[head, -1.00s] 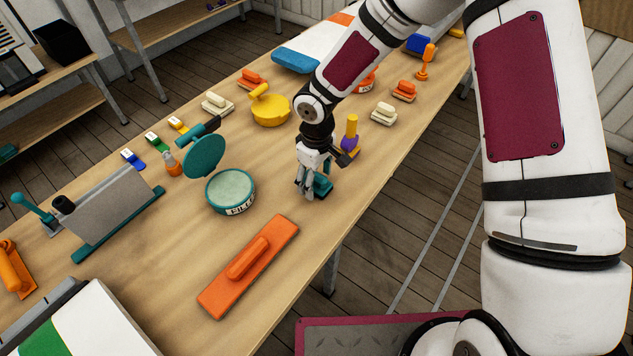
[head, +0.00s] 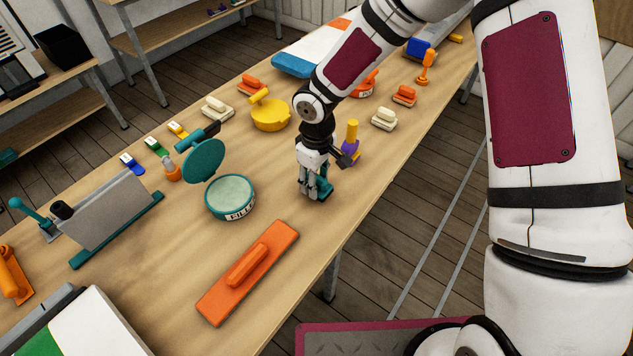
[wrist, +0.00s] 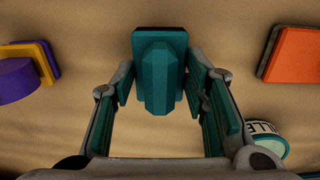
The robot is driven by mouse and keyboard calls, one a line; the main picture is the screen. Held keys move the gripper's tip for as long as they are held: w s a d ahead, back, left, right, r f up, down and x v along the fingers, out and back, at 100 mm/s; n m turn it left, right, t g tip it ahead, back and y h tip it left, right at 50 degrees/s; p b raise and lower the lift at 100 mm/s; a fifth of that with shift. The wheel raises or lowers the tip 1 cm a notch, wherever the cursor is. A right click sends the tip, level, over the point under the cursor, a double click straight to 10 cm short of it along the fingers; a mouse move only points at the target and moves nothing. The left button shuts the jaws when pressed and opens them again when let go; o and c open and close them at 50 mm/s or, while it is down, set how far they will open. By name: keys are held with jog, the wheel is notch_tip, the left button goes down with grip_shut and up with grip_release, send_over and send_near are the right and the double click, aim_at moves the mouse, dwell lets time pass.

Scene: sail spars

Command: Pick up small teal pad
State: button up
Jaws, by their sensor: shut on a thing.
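The small teal pad (head: 325,187) is at the right edge of the long wooden table, partly hidden by my fingers in the head view. In the wrist view the pad (wrist: 160,70) shows as a dark base with a raised teal grip along its middle. My gripper (head: 314,192) points down over it. The pad looks to be on or very close to the table top; I cannot tell any gap.
A teal filler tin (head: 230,197) with its lid raised stands left of my gripper. An orange float (head: 248,272) lies in front. A purple thing with a yellow handle (head: 350,140) stands close behind. A yellow pot (head: 270,115) is farther back. Bare table surrounds the pad.

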notch_tip(320, 180, up, 2)
jog(key=shift+w+r, duration=0.1)
jog(key=shift+w, duration=0.05)
jog(key=s, duration=0.5)
jog(key=s+r+b, duration=0.1)
jog(key=s, duration=0.5)
jog(key=s+a+b, duration=0.1)
jog(key=s, duration=0.4)
jog(key=shift+s+r, duration=0.15)
jog(key=shift+r, duration=0.05)
jog(key=shift+o, duration=1.1)
jog(key=shift+c, duration=0.5)
